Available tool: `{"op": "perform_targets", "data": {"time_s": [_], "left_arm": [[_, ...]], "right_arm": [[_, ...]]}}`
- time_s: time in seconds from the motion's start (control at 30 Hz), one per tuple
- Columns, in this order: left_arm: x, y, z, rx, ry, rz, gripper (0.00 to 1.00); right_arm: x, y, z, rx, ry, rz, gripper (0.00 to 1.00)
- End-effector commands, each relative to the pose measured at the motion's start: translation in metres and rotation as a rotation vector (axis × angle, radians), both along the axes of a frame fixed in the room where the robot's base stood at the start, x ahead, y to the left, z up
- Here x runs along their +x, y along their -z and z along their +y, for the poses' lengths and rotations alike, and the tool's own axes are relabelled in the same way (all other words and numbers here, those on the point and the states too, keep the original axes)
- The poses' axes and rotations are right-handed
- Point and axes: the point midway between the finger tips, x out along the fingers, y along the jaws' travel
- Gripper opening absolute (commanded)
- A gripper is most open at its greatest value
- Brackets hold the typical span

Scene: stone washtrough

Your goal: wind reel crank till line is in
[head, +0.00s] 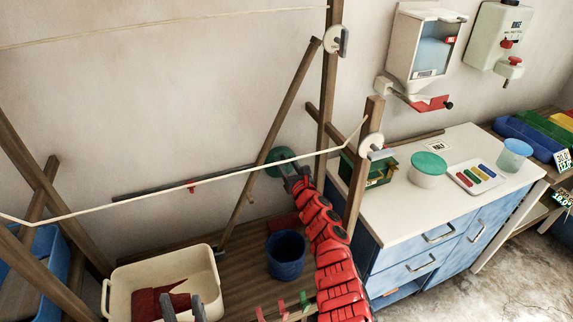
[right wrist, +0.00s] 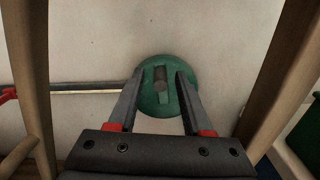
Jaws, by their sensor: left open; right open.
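The green reel (head: 277,158) is a round disc on the wall, partly hidden by my right arm in the head view. In the right wrist view the reel (right wrist: 152,103) carries a green crank bar with a brownish knob (right wrist: 160,78). My right gripper (right wrist: 161,76) is open. Its fingers appear on either side of the knob, with gaps visible; depth is unclear. The pale line (head: 190,184) stretches across the head view to a white pulley (head: 371,146) on a wooden post; another length (head: 160,24) runs higher up. My left gripper (head: 183,306) is open at the bottom, over the cream tub.
The cream tub (head: 206,262) holds dark red cloth (head: 150,303). A blue bucket (head: 286,257) stands beside my right arm. Wooden posts (right wrist: 28,85) flank the right wrist view. A white-topped cabinet (head: 400,205) stands to the right.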

Motion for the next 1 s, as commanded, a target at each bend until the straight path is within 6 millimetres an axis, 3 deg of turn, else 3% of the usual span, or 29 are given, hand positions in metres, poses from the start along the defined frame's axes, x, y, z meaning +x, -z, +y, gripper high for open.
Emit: {"op": "perform_targets", "data": {"time_s": [0.07,0.33,0.77,1.0], "left_arm": [[0.0,0.0,0.0,0.0,0.0,0.0,0.5],[0.0,-0.0001,0.0,0.0,0.0,0.0,0.5],[0.0,0.0005,0.0,0.0,0.0,0.0,0.5],[-0.0001,0.0022,0.0,0.0,0.0,0.0,0.5]], "right_arm": [[0.0,-0.0001,-0.0001,0.0,0.0,0.0,0.48],[0.0001,0.0001,-0.0005,0.0,0.001,0.0,0.0],[0.0004,0.0003,-0.0018,0.022,0.002,0.007,0.0],[0.0023,0.001,-0.0084,0.132,0.003,0.043,0.0]]}}
